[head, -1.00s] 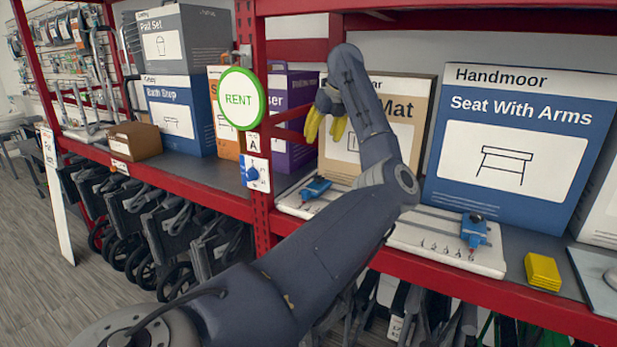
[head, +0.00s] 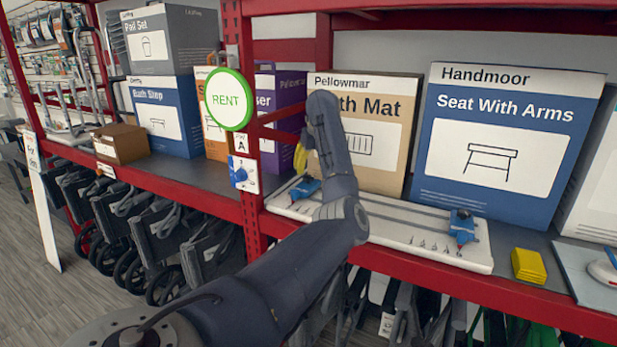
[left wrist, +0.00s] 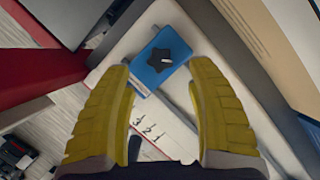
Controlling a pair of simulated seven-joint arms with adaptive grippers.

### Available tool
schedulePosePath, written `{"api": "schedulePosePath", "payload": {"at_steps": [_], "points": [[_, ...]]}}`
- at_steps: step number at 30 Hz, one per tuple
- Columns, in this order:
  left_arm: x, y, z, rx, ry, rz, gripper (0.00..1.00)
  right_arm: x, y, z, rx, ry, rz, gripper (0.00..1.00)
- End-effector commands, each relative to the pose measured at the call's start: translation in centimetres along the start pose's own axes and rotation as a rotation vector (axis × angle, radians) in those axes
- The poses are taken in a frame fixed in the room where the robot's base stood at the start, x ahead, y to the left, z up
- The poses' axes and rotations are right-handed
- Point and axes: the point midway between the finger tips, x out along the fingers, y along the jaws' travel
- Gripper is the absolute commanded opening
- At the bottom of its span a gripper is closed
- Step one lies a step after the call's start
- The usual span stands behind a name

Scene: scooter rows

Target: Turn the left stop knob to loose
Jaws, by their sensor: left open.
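The left stop is a blue block (head: 306,187) on the left end of a white board (head: 400,228). Its dark star-shaped knob (left wrist: 163,58) shows in the left wrist view, on top of the blue block. My left gripper (head: 301,157) has yellow fingers and is just above the left stop, partly hidden by my own arm. In the left wrist view its fingers (left wrist: 160,72) are open, one on each side of the stop, with nothing held between them. Contact cannot be told. A second blue stop (head: 462,228) sits on the right part of the board. My right gripper is not in view.
Boxes stand behind the board, including a tan one (head: 383,110) and a blue one (head: 495,150). A red upright (head: 248,120) with a green-rimmed sign (head: 229,99) stands to the left. A yellow block (head: 528,266) lies to the right.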

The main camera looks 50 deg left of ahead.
Motion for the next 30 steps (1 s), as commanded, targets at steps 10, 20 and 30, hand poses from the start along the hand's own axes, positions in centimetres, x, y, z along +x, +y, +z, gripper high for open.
{"api": "schedulePosePath", "payload": {"at_steps": [10,20,30], "points": [[4.1,0.1,0.1,0.001,-0.001,0.002,0.57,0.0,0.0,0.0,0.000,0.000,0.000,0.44],[5.0,0.0,0.0,0.000,-0.001,0.000,0.57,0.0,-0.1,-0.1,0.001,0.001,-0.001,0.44],[5.0,0.0,0.0,0.000,-0.001,0.000,0.43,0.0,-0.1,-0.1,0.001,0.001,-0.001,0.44]]}}
